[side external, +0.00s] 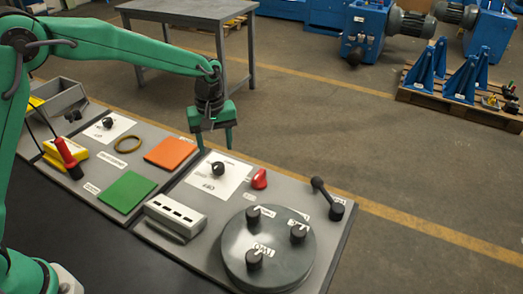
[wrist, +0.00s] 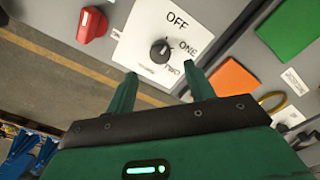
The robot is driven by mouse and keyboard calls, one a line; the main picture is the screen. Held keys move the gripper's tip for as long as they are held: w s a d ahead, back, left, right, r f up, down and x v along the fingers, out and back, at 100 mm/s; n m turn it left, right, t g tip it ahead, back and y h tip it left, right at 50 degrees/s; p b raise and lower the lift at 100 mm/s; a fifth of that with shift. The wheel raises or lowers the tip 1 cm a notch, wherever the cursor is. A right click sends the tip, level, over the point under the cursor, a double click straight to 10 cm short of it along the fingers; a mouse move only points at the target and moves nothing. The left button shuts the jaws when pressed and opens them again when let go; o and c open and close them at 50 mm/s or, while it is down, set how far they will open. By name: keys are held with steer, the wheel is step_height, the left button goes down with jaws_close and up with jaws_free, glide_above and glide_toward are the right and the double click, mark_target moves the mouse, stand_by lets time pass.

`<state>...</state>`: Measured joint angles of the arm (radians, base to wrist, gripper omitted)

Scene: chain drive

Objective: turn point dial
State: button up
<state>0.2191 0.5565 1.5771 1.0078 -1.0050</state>
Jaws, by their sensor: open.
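A black dial (side external: 218,168) sits on a white plate (side external: 233,176) on the grey panel. In the wrist view the dial (wrist: 161,51) lies just beyond my fingertips, on the plate (wrist: 138,30) marked OFF, ONE and a third word I cannot read surely. A pale mark shows on the knob; I cannot tell exactly which label it points at. My gripper (side external: 214,142) is open and empty, pointing down above the panel behind the dial. In the wrist view my gripper (wrist: 162,78) has its two fingers apart, not touching the dial.
A red knob (side external: 260,179) is close beside the plate. A black lever (side external: 327,197) and a round disc (side external: 268,275) with black knobs lie farther right and nearer. Orange (side external: 171,153) and green (side external: 127,192) pads lie left. A second black dial (side external: 108,123) is farther left.

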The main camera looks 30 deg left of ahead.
mark_target(218, 165)
steer(key=shift+f, duration=3.6)
steer(key=c, duration=1)
